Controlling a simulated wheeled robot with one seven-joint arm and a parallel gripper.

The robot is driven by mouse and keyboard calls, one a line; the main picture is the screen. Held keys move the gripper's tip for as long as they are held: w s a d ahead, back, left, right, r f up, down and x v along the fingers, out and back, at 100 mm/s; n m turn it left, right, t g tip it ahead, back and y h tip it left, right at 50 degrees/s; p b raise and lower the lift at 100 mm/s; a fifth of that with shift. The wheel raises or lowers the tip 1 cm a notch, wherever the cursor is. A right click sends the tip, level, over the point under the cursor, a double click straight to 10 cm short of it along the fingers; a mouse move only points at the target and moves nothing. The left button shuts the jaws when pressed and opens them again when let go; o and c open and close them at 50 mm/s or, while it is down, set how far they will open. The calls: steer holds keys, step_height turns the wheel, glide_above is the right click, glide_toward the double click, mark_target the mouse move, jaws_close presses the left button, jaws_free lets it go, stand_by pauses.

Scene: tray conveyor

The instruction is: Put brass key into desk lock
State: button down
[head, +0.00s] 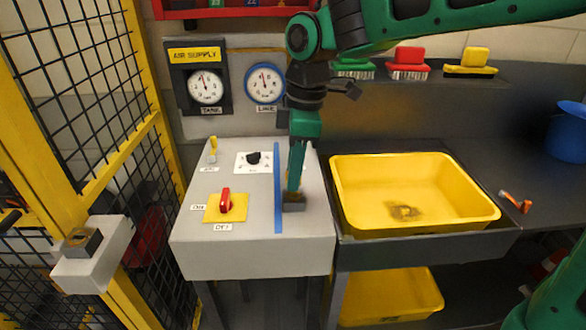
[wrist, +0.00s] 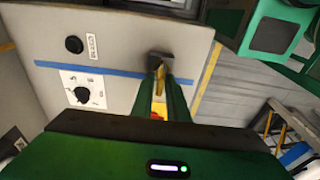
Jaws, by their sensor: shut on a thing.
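My gripper (head: 296,190) points down over the right part of the grey console, to the right of the blue stripe. In the wrist view, my gripper (wrist: 165,85) is shut on the brass key (wrist: 160,82), a narrow yellow piece between the fingers. A small dark grey block, seemingly the desk lock (head: 294,206), sits on the console right at the fingertips. It also shows in the wrist view (wrist: 158,60). The key's tip meets or nearly meets the block; I cannot tell whether it is inside. The fingers hide most of the key in the head view.
The console (head: 250,255) carries a red switch (head: 226,200), a black knob (head: 253,158) and a yellow lever (head: 213,145). A yellow tray (head: 415,222) stands to the right. A yellow fence with a lock box (head: 90,255) stands left. An orange-handled item (head: 515,201) lies far right.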

steer(key=shift+f, duration=1.05)
steer(key=c, duration=1.6)
jaws_free()
steer(key=shift+c, duration=0.2)
steer(key=shift+r, duration=0.1)
steer(key=r, duration=0.3)
steer(key=d+r, duration=0.1)
steer(key=r, duration=0.6)
steer(key=shift+w+d+r, duration=0.1)
steer(key=shift+d+r, duration=0.05)
steer(key=shift+r, duration=0.1)
